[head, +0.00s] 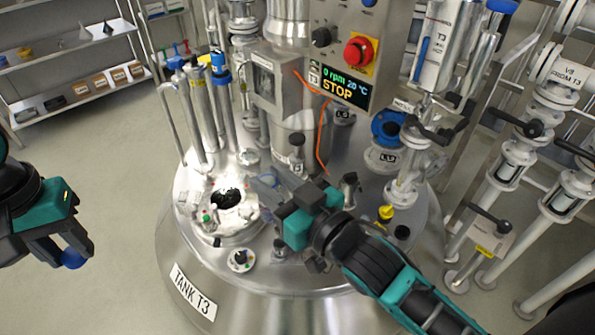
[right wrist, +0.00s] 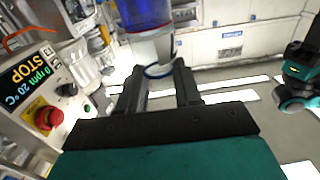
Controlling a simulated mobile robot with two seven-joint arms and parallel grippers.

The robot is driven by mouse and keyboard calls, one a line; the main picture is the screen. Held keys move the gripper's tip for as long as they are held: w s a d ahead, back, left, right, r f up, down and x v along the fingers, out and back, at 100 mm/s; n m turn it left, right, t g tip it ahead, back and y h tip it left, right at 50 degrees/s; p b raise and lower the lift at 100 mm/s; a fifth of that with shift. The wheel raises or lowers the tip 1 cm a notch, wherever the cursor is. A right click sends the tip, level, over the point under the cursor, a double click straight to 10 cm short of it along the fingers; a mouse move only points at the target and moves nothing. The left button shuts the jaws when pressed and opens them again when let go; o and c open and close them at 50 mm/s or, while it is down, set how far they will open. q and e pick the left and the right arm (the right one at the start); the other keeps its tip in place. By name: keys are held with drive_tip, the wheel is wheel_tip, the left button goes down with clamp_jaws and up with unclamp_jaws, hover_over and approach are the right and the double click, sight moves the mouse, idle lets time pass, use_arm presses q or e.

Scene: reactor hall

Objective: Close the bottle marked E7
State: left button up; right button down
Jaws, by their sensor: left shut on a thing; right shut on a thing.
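My right gripper (head: 282,200) is shut on a clear bottle (head: 264,181) above the tank lid, beside the open round port. In the right wrist view the bottle (right wrist: 152,48) sits between the fingers (right wrist: 160,88), with blue in its wider part and a blue ring at its narrow end. No E7 marking can be read. My left gripper (head: 68,240) is at the far left, over the floor and well apart from the bottle. It is shut on a small blue thing, which looks like a cap (head: 73,259); its fingers partly hide it.
The steel tank T3 (head: 192,292) fills the middle, with an open port (head: 228,199), pipes and valves on its lid. A control box with a red stop button (head: 358,52) stands behind. Shelves (head: 80,98) are at the back left. The floor between left gripper and tank is clear.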

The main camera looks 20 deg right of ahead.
drive_tip(key=a+n+g+y, duration=0.3)
drive_tip(key=a+n+y, duration=0.1)
drive_tip(key=a, duration=0.3)
drive_tip(key=shift+s+r+y, duration=0.25)
drive_tip(key=shift+s+y, duration=0.05)
drive_tip(key=shift+y, duration=0.4)
use_arm(q)
drive_tip(key=d+r+m, duration=0.1)
drive_tip(key=d+r, duration=0.4)
drive_tip(key=d, duration=0.6)
drive_tip(key=d+r, duration=0.6)
drive_tip(key=d, duration=0.6)
drive_tip(key=shift+m, duration=0.4)
drive_tip(key=shift+w+f, duration=0.1)
drive_tip(key=shift+f, duration=1.85)
